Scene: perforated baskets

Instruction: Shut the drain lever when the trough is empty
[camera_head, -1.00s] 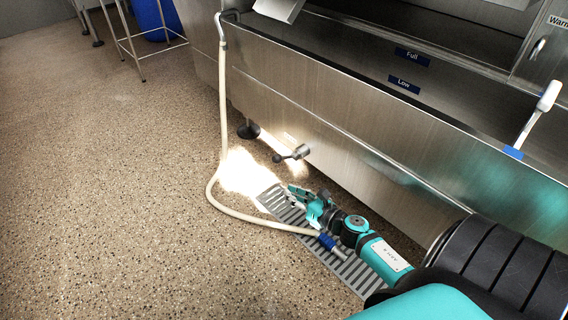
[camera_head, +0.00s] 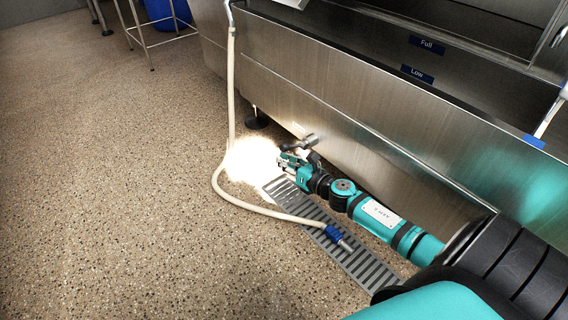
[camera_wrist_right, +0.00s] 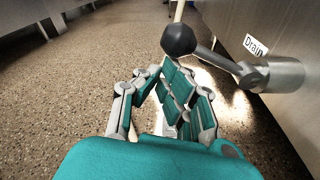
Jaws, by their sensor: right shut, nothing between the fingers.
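The drain lever shows in the right wrist view as a metal rod with a black ball knob (camera_wrist_right: 179,40), fixed to a round metal hub (camera_wrist_right: 271,75) beside a "Drain" label. In the head view the lever (camera_head: 300,143) sits low on the front of the steel trough (camera_head: 350,115). My right gripper (camera_head: 284,159) is just below the lever; in the wrist view its fingers (camera_wrist_right: 172,85) are shut and empty, close under the knob. I cannot tell whether they touch it. The part of the trough's inside in view shows no clear water. My left gripper is out of view.
A floor grate (camera_head: 330,235) lies below my right arm. A cream hose (camera_head: 228,110) runs down the trough's left end to a blue-collared nozzle (camera_head: 334,234) on the grate. A brush (camera_head: 552,110) leans at the trough's right. Open floor lies left.

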